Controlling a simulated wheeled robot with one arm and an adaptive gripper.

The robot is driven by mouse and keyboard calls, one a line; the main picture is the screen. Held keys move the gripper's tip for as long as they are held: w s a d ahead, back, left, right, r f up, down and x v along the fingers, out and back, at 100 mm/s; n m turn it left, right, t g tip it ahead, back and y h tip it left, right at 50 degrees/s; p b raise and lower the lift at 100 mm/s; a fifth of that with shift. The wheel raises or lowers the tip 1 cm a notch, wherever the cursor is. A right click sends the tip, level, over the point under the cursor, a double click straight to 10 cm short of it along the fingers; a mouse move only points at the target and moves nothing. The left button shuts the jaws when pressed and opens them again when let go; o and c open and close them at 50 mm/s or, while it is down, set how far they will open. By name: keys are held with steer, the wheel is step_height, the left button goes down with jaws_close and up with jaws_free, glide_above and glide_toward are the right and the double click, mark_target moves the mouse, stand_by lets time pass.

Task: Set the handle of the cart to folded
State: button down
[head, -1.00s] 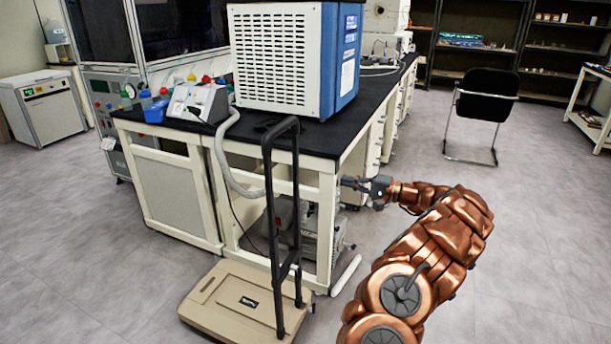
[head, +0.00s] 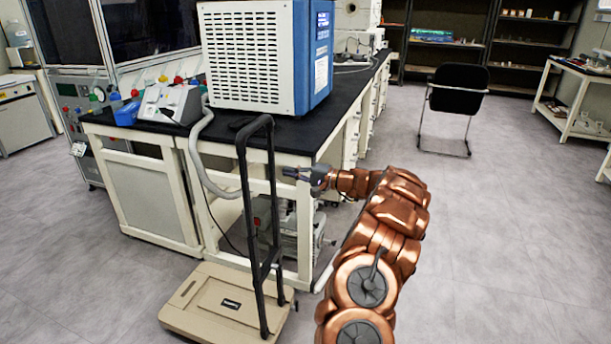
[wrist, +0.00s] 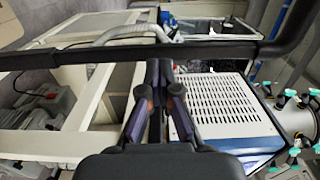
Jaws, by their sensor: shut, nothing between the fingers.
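The cart's handle (head: 245,190) is a black tubular frame standing upright from the right side of the tan platform of the cart (head: 212,302). My gripper (head: 287,172) is in the head view just right of the handle's upright, at about mid-height. Its fingers point left toward the handle. In the wrist view, my gripper (wrist: 158,78) is shut and empty, with its fingertips close to a black bar of the handle (wrist: 225,50) that crosses the picture. I cannot tell whether the fingertips touch the bar.
A lab bench (head: 190,130) with a black top stands right behind the cart and carries a blue and white machine (head: 258,60). A pump (head: 280,225) sits under the bench. A black chair (head: 457,95) stands at the back right. The floor to the right is open.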

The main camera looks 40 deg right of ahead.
mark_target(274, 168)
steer(key=shift+x, duration=1.55)
